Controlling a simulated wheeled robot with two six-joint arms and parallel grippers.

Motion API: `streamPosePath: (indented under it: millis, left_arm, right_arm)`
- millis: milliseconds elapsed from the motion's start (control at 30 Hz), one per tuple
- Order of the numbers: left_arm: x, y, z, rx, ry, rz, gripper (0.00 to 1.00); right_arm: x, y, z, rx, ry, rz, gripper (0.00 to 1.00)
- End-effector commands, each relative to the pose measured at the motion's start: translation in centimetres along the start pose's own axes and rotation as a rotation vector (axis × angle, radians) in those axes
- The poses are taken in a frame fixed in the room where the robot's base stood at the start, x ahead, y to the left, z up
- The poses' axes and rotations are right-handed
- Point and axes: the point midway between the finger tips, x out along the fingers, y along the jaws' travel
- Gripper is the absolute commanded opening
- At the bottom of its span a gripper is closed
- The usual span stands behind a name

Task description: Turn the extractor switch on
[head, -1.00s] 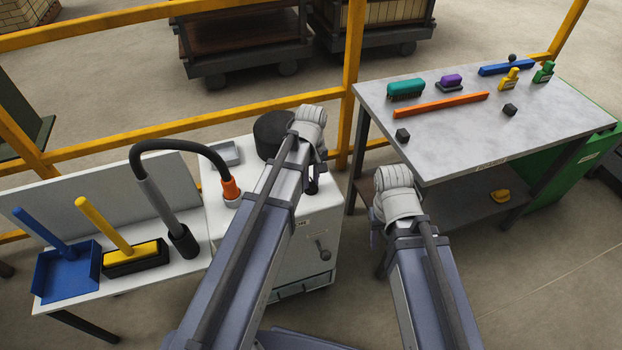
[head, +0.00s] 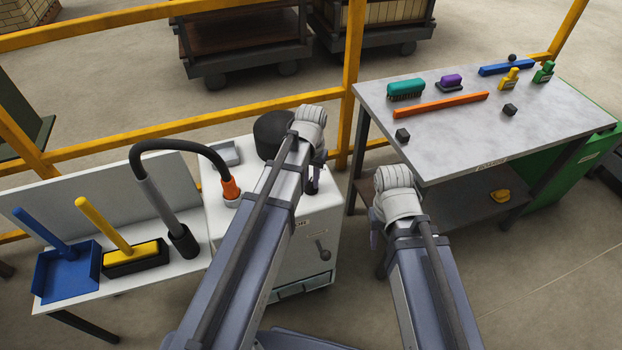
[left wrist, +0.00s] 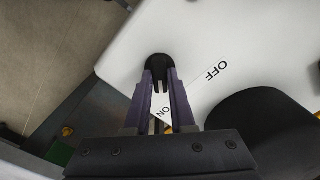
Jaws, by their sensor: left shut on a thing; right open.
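The extractor is a white cabinet (head: 315,228) with a black drum (head: 272,133) on top. In the left wrist view its white top (left wrist: 195,35) carries the printed words OFF and ON. The switch (left wrist: 158,61) is a black knob there. My left gripper (left wrist: 160,80) is shut on the switch, one finger on each side, near the word ON. I cannot tell which setting the switch is at. In the head view my left arm hides the switch. My right gripper (head: 374,238), mostly hidden by its arm, is open beside the workbench, away from the extractor.
A black hose (head: 177,147) with an orange cuff joins the cabinet on its left. A blue dustpan (head: 66,278) and yellow brush (head: 134,257) lie on the left bench. The grey workbench (head: 470,140) at right holds brushes and small tools. A yellow rail (head: 200,125) runs behind.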

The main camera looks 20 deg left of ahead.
Motion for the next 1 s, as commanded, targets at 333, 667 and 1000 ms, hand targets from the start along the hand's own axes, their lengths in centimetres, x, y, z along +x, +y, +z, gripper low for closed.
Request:
streamPosePath:
  millis: [333, 667, 1000]
  left_arm:
    - [0.01, 0.01, 0.03, 0.078, 0.000, 0.000, 0.00]
    - [0.01, 0.01, 0.03, 0.084, 0.000, 0.000, 0.00]
    - [0.00, 0.01, 0.01, 0.083, 0.000, 0.000, 0.49]
  right_arm:
    - [0.01, 0.00, 0.00, 0.000, 0.000, 0.000, 0.50]
    - [0.01, 0.00, 0.00, 0.000, 0.000, 0.000, 0.50]
    - [0.00, 0.00, 0.00, 0.000, 0.000, 0.000, 0.50]
